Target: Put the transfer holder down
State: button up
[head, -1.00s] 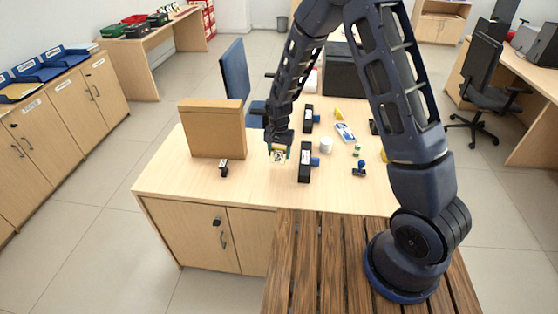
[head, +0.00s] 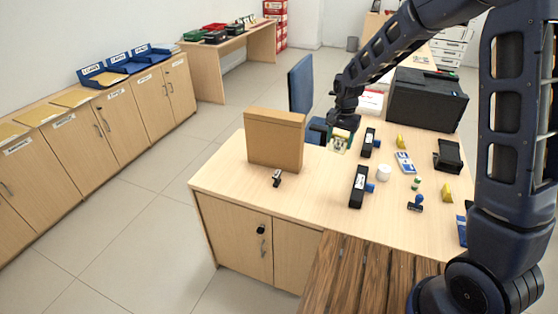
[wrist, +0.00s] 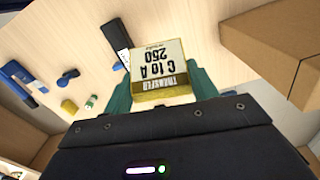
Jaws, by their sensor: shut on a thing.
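A brown box (head: 274,140) stands left of my gripper, with a small black stamp (head: 277,178) before it. A large black case (head: 427,99) stands behind. The counter's front left is clear.

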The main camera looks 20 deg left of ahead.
notch_tip(320, 180, up, 10)
jog(key=shift+r, duration=0.15)
jog(key=a, duration=1.2)
jog(key=n, duration=0.2)
send_over(234, 181)
notch_tip(234, 181, down, 31)
jog(key=shift+d+f, duration=0.1)
jog(key=shift+f, duration=0.1)
jog(key=shift+f, duration=0.15)
jog(key=o, duration=1)
